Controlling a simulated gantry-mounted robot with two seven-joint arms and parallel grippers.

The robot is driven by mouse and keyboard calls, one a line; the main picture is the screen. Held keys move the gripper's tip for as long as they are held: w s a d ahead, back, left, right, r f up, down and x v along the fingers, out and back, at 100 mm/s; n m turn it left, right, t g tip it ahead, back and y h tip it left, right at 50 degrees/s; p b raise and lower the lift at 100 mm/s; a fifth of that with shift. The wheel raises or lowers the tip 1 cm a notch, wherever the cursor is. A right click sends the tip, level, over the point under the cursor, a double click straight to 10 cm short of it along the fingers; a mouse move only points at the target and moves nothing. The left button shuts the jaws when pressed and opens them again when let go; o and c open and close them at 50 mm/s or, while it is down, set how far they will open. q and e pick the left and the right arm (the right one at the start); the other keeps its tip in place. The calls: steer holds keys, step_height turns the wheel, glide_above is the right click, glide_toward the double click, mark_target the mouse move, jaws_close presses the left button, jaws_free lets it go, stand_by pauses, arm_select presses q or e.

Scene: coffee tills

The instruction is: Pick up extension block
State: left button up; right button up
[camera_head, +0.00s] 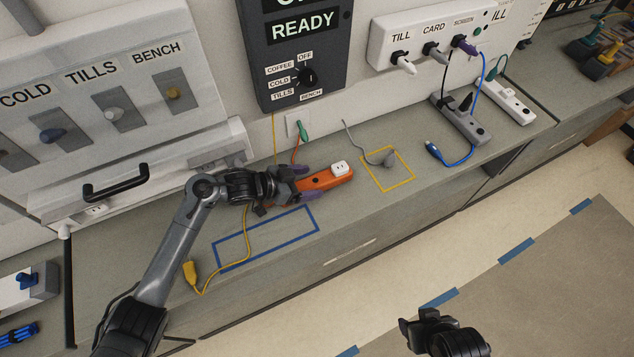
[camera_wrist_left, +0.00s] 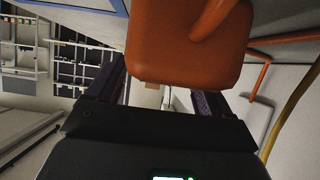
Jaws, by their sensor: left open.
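The orange extension block (camera_head: 325,180) lies on the grey counter, with a white socket on its right end. My left gripper (camera_head: 296,182) is open at the block's left end, with one finger on the far side and one on the near side. In the left wrist view the orange block (camera_wrist_left: 185,45) is large, just past the purple-padded fingers (camera_wrist_left: 160,92); I cannot tell whether they touch it. My right gripper (camera_head: 430,322) is low in the head view, away from the counter, its jaws unclear.
A blue taped rectangle (camera_head: 217,252) and a yellow cable with plug (camera_head: 190,273) lie in front of my left arm. A yellow taped square (camera_head: 402,187) holds a grey plug (camera_head: 388,158). A grey power strip (camera_head: 460,119) and blue plug (camera_head: 433,150) are farther right.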

arm_select(q)
steer(key=shift+w+d+f, duration=0.2)
steer(key=shift+d, duration=0.1)
steer(key=c, duration=1.1)
steer(key=shift+c, duration=0.8)
steer(key=shift+r, duration=0.15)
